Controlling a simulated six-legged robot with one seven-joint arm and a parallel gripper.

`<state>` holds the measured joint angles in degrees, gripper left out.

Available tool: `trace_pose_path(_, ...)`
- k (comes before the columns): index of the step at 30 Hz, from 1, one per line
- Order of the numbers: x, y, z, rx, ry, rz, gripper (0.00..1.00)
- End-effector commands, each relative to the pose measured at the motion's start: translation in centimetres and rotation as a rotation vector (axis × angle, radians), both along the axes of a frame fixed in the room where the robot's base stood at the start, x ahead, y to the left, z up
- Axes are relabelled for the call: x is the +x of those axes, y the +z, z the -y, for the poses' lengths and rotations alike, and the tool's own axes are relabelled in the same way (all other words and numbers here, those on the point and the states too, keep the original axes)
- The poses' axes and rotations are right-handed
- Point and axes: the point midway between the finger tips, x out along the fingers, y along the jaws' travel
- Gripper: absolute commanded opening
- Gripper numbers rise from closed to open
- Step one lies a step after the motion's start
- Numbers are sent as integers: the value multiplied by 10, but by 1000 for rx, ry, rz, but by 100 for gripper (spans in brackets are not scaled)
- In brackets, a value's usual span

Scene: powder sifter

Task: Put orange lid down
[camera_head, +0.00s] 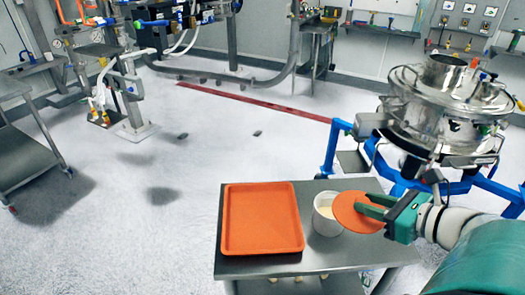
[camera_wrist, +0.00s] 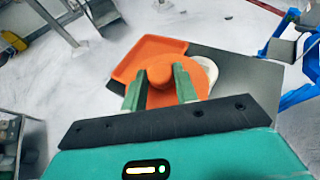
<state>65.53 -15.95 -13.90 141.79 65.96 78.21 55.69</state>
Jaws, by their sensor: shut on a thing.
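The orange lid (camera_head: 352,210) is a round disc with a knob, held by my gripper (camera_head: 372,205) above the right part of the small steel table. In the wrist view the lid (camera_wrist: 203,80) has its knob between the two green fingers of my gripper (camera_wrist: 160,88). A white container (camera_head: 325,222) with pale contents stands on the table, open at the top, just left of the lid. The lid hides part of its right side. In the wrist view its white rim (camera_wrist: 211,70) shows behind the lid.
An orange tray (camera_head: 262,245) lies empty on the left of the table (camera_head: 335,262); it also shows in the wrist view (camera_wrist: 125,70). A steel sifter (camera_head: 450,105) on a blue frame (camera_head: 335,140) stands behind on the right. A grey cart (camera_head: 25,160) is far left.

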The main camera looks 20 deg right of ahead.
Motion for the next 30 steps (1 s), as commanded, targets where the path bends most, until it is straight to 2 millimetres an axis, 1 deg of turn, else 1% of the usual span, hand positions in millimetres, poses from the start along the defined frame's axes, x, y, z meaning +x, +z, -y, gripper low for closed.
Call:
trace_pose_path(2,-2,1,3,3,-6,-1,8)
trace_pose_path(5,3,-3,6,4,-4,-2,8)
trace_pose_path(8,19,-11,13,7,-3,-4,8)
trace_pose_path(17,82,-41,36,6,-3,-3,8)
trace_pose_path(21,100,-66,41,8,-5,-3,8)
trace_pose_path(24,112,-80,44,6,-5,-3,8)
trace_pose_path(30,124,-94,46,3,-5,-2,8)
